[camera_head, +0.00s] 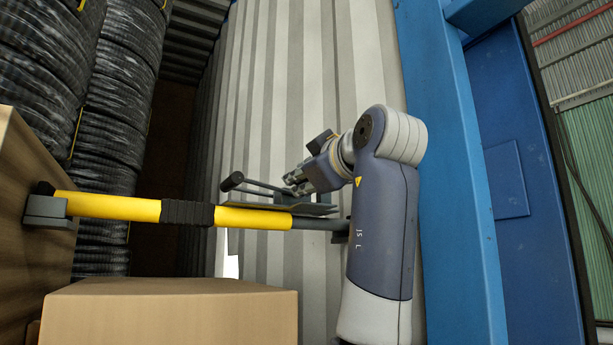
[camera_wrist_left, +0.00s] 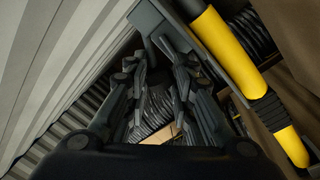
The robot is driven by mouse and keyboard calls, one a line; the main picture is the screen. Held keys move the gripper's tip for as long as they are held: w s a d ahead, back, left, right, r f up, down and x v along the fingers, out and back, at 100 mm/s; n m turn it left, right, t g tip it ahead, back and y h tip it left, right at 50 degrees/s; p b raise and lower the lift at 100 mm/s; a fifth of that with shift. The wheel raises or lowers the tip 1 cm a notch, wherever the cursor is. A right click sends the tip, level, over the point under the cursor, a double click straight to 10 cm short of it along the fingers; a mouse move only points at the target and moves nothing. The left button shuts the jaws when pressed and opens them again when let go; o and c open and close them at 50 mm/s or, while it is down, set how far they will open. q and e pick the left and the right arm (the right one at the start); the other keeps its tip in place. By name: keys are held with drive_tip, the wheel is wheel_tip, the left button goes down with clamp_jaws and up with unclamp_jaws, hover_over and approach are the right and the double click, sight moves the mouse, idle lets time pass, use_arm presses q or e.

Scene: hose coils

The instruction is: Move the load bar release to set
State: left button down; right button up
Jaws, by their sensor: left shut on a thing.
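The load bar (camera_head: 110,206) is a yellow tube with a black grip sleeve, running nearly level across the head view. Its left end has a grey foot against a cardboard box; its right end passes behind my left arm. The release (camera_head: 262,190) is a dark lever with a rounded black end, above the bar's right part. My left gripper (camera_head: 294,184) is at the lever and shut on it, though the contact is small and dark. In the left wrist view, the fingers (camera_wrist_left: 155,65) reach toward the dark lever (camera_wrist_left: 148,20), beside the yellow bar (camera_wrist_left: 232,55). My right gripper is not in view.
A cardboard box (camera_head: 170,318) stands in front below the bar, and another box (camera_head: 20,225) is at the left. Black hose coils (camera_head: 115,95) are stacked behind. A corrugated pale wall (camera_head: 310,70) and blue post (camera_head: 455,180) stand close to my left arm.

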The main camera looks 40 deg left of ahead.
use_arm(q)
drive_tip(key=shift+f, duration=0.25)
drive_tip(key=c, duration=1.3)
unclamp_jaws()
drive_tip(key=shift+c, duration=0.2)
drive_tip(key=shift+s+r, duration=0.1)
drive_tip(key=shift+r, duration=0.05)
drive_tip(key=shift+d, duration=0.1)
drive_tip(key=v, duration=1.2)
